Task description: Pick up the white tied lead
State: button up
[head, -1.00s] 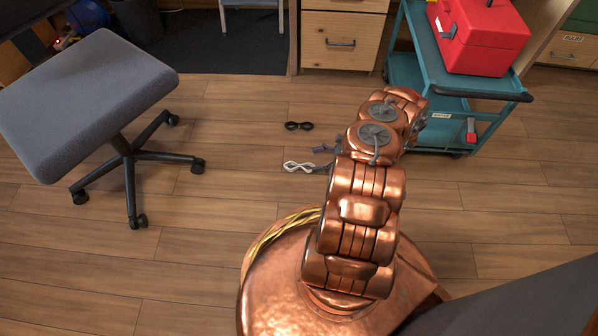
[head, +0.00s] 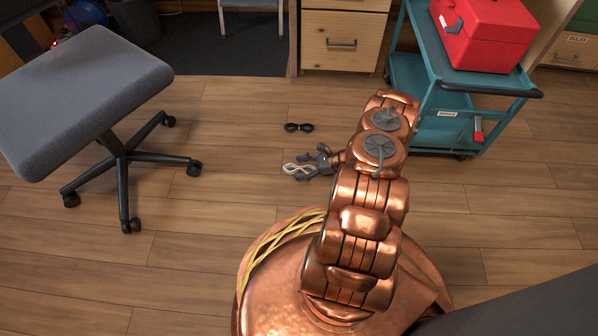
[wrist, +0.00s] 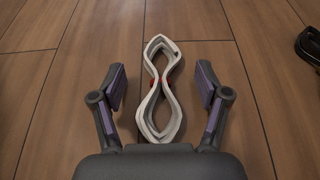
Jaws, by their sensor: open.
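The white tied lead (wrist: 151,115) lies on the wooden floor as a figure-eight loop, with a bit of red at its pinched middle in the wrist view. In the head view the white tied lead (head: 291,168) is at the left of my gripper (head: 316,164), its right end close to or partly hidden by the fingers. In the wrist view my gripper (wrist: 160,88) is open. One finger is on each side of the lead, with a gap on both sides. Nothing is held.
A black tied lead (head: 299,127) lies on the floor behind the white one; its edge shows in the wrist view (wrist: 310,45). A grey stool (head: 85,95) stands left. A teal cart (head: 440,130) with a red toolbox (head: 484,32) stands right.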

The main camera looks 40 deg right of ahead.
jog(key=c, duration=1.3)
jog(key=shift+o, duration=0.2)
jog(key=shift+r, duration=0.15)
